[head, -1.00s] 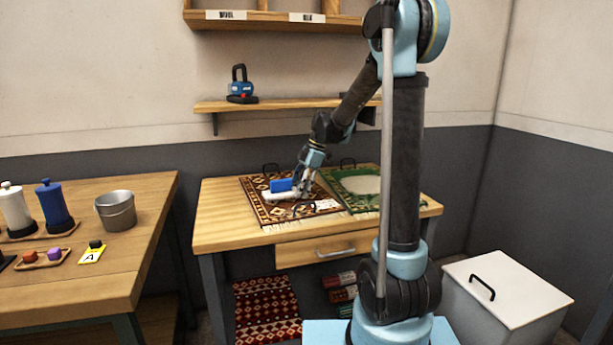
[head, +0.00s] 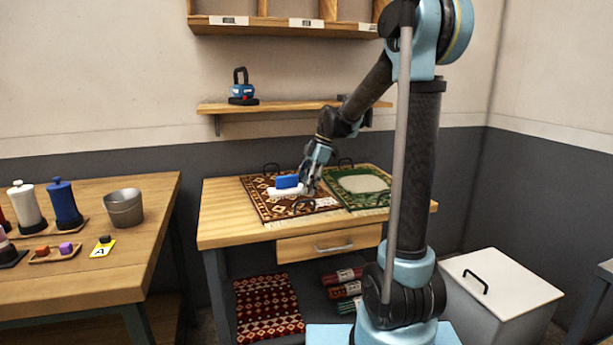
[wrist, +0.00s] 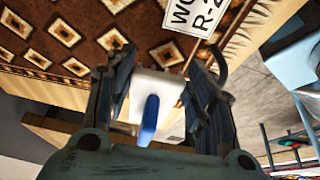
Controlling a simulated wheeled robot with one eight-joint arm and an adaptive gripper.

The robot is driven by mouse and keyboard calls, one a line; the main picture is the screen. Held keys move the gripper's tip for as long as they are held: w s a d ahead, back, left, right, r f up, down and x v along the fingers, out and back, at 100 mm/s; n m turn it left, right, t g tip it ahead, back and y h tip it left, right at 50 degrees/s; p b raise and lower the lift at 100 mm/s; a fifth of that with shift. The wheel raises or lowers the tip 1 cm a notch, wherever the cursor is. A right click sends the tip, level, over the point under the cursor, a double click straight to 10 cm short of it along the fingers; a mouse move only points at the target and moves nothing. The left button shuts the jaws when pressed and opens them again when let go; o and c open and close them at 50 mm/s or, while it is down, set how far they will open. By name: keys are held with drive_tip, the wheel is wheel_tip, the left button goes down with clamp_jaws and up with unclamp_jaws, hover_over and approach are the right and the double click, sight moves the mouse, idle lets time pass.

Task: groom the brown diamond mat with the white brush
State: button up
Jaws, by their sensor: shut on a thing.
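The brown diamond mat (head: 262,207) lies on the wooden workbench, with a pale diamond pattern and a patterned border. It also fills the upper left of the wrist view (wrist: 85,30). The white brush (head: 284,192) has a white body and a blue upper part. In the head view it is over the mat, towards its back half; I cannot tell if it touches the pile. My gripper (head: 306,187) is at the brush's right side. In the wrist view my gripper (wrist: 160,90) is shut on the white brush (wrist: 158,85), its body between the two fingers.
A green mat (head: 360,184) lies right of the brown one. Dark handle-like loops stand at the mats' edges. A wall shelf (head: 285,106) holds a blue tool (head: 242,90). A side table at left carries a bucket (head: 124,208) and bottles. A white lidded bin (head: 500,285) stands right.

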drive_tip(key=shift+r, duration=2)
